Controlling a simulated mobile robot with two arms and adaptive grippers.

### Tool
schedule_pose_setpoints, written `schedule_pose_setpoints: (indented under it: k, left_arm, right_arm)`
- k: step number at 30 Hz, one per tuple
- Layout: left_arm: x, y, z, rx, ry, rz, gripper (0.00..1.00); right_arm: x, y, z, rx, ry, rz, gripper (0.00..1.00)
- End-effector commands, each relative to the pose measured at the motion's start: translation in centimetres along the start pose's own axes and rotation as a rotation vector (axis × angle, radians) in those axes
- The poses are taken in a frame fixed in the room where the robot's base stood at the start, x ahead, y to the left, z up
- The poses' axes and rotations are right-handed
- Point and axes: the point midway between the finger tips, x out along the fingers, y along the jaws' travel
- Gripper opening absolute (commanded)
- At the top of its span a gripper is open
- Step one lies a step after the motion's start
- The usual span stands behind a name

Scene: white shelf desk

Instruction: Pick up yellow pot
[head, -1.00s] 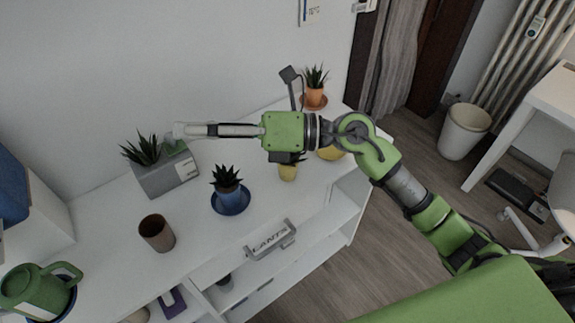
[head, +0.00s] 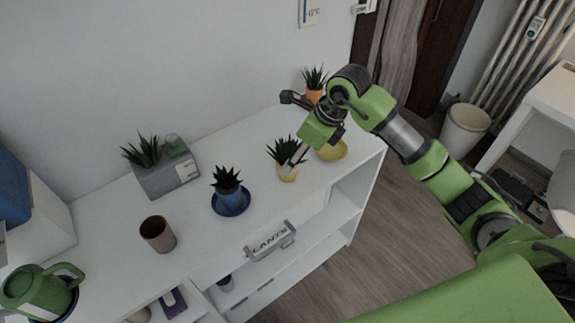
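The yellow pot (head: 287,173) holds a spiky green plant and stands on the white shelf top, right of the blue pot. A yellow saucer (head: 332,151) lies to its right, partly behind my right arm. My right gripper (head: 294,160) points down at the yellow pot from the upper right. Its fingers are seen nearly edge-on, in front of the plant and close to the pot's rim. I cannot tell whether they touch the pot or how far apart they are. My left gripper is not in view.
A blue pot on a blue saucer (head: 231,208), a brown cup (head: 157,234), a grey planter (head: 165,176) and a green watering can (head: 38,289) share the shelf top. An orange pot (head: 315,96) stands at the far end. A LANTA sign (head: 270,241) is at the front edge.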

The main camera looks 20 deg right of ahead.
Motion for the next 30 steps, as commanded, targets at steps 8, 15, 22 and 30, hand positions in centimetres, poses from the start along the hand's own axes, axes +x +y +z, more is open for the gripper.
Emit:
schedule_pose_setpoints:
  k: [8, 15, 22, 30]
  left_arm:
    - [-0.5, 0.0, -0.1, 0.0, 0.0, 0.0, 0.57]
    - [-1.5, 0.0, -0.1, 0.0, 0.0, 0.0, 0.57]
    - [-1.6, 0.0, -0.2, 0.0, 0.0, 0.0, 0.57]
    - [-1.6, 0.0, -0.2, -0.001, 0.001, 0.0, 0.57]
  right_arm:
    - [2.3, 0.1, 0.1, 0.001, -0.001, 0.002, 0.6]
    - [5.8, 0.1, 0.5, 0.003, -0.001, 0.005, 0.6]
    - [7.0, 0.0, 0.5, 0.0, -0.002, 0.001, 0.6]
    - [7.0, 0.0, 0.5, 0.0, -0.002, 0.001, 0.26]
